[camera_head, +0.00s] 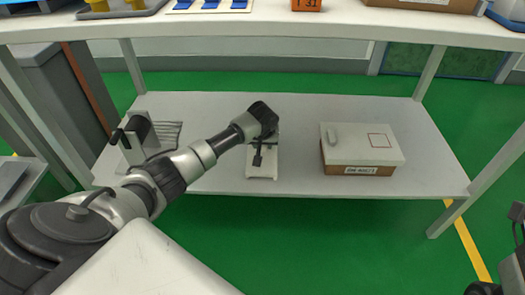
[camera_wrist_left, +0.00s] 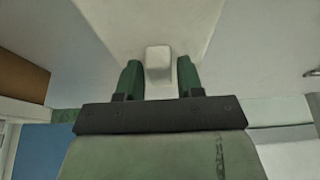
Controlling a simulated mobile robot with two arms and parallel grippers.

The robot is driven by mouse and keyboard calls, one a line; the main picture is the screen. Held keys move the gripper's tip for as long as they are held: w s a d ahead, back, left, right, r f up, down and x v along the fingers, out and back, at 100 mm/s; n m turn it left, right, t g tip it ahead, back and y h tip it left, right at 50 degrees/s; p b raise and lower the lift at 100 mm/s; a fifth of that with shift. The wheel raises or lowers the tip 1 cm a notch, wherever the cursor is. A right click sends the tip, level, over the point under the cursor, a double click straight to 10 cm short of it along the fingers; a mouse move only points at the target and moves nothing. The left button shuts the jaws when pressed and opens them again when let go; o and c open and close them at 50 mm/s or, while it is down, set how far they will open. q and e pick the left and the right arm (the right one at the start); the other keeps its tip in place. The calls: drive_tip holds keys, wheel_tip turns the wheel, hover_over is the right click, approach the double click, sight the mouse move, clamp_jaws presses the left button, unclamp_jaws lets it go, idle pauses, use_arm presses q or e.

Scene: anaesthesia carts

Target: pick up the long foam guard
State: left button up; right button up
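I cannot make out with certainty which thing is the long foam guard. A white piece (camera_head: 262,172) lies on the lower shelf below my left gripper (camera_head: 257,158), which partly hides it. In the left wrist view, a pale block (camera_wrist_left: 158,65) stands out from a wider pale surface, between the two green fingers of my left gripper (camera_wrist_left: 159,78). Narrow gaps show on both sides of the block, so the gripper looks open around it and not closed on it. Dark and grey parts at the right edge of the head view may belong to my right arm; its fingers are unclear.
The grey lower shelf (camera_head: 300,110) also holds a white-lidded box (camera_head: 363,145) on the right and a grey-black device (camera_head: 139,142) on the left. The white upper shelf (camera_head: 340,27) overhangs it. Slanted posts stand at its ends. Bare shelf lies between the things.

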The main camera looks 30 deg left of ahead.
use_arm(q)
drive_tip(key=c, duration=0.6)
drive_tip(key=shift+r, duration=0.1)
